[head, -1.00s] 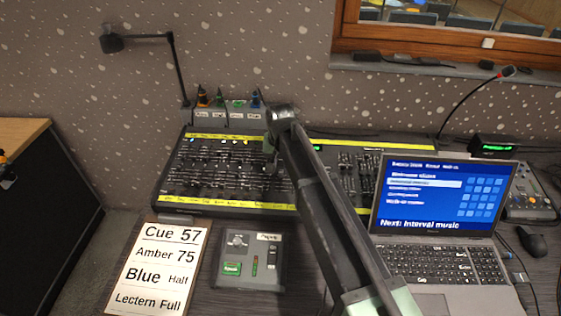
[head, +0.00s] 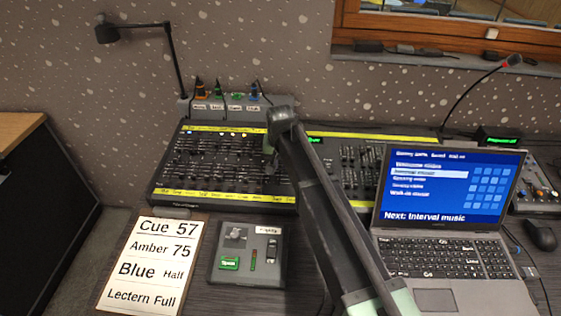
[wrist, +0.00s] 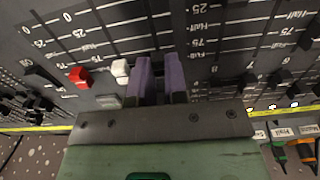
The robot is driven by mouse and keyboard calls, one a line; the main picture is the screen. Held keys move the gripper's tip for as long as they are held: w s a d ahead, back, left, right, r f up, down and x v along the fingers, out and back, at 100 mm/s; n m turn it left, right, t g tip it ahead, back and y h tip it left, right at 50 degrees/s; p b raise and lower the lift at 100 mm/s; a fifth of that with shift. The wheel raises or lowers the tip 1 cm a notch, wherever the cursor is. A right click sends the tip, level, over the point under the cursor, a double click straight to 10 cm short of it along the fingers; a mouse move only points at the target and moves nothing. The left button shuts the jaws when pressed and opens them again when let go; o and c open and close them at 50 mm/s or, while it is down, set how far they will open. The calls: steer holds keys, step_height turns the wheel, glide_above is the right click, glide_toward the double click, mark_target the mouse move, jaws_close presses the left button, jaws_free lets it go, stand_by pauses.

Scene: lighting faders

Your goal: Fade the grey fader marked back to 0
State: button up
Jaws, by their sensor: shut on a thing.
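My gripper (wrist: 160,82) points down at the black lighting desk (head: 215,185) and its two purple-grey fingers are close together over a fader slot. It also shows in the head view (head: 270,150), partly behind my arm. It is shut on a fader knob, which the fingers mostly hide, so its colour and marking cannot be read. A white knob (wrist: 121,70) and a red knob (wrist: 78,75) stand beside the fingers on the left. Printed scales run from 0 at the top of the wrist view towards Full lower down.
Several black knobs (wrist: 247,82) stand to the right of my fingers. A small grey control box (head: 247,254) and a cue card (head: 150,265) lie in front of the desk. An open laptop (head: 450,190) stands at the right. A lamp (head: 175,65) rises behind the desk.

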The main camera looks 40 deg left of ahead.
mark_target(279, 183)
steer(key=shift+s+d+f, duration=0.1)
steer(key=shift+s+d, duration=0.45)
steer(key=shift+s, duration=0.3)
steer(key=shift+s+d+f, duration=0.1)
steer(key=shift+s+d, duration=0.4)
steer(key=shift+s, duration=0.35)
steer(key=shift+s+d+f, duration=0.1)
steer(key=shift+s+d, duration=0.45)
steer(key=shift+s, duration=0.3)
steer(key=o, duration=0.4)
steer(key=shift+w, duration=0.1)
steer(key=shift+r+p, duration=1)
steer(key=shift+r, duration=0.3)
steer(key=shift+r, duration=0.1)
steer(key=shift+r+p, duration=0.4)
steer(key=shift+p, duration=0.1)
step_height(279, 183, up, 10)
steer(key=p, duration=0.9)
steer(key=shift+s+d+p, duration=0.2)
steer(key=shift+s+p, duration=0.2)
steer(key=shift+f, duration=0.1)
